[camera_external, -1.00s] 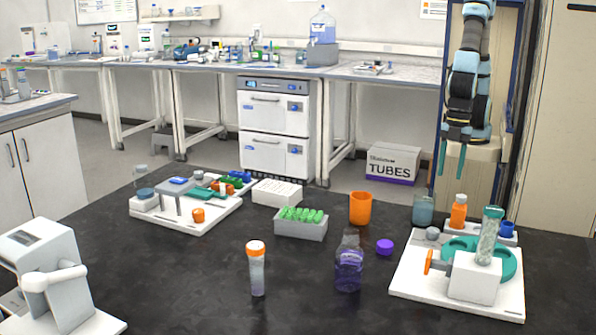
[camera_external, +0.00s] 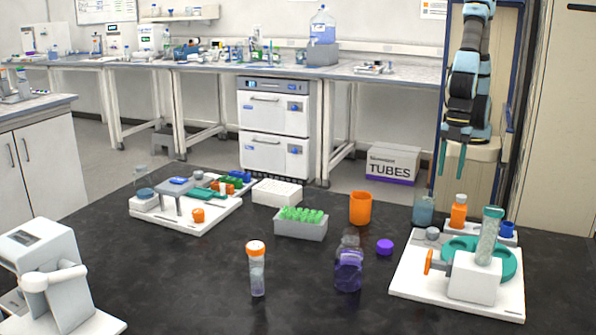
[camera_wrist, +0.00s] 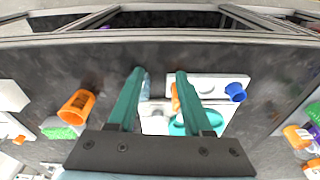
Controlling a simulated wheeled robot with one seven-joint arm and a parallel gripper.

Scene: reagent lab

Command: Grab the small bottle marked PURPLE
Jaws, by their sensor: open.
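A small clear bottle with purple contents (camera_external: 348,270) stands upright on the black bench in the external view. I cannot read any marking on it. A loose purple cap (camera_external: 385,247) lies on the bench to its right. My gripper (camera_external: 450,176) hangs at the back right in the external view, fingers down, well apart from the bottle. It is open and empty. In the wrist view its two green fingers (camera_wrist: 158,73) stand apart above the white tray area. I cannot pick out the purple bottle for certain in the wrist view.
An orange-capped tube (camera_external: 257,270) stands left of the bottle. A rack of green-capped tubes (camera_external: 300,232) and an orange cup (camera_external: 360,208) stand behind it. The front middle of the bench is clear.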

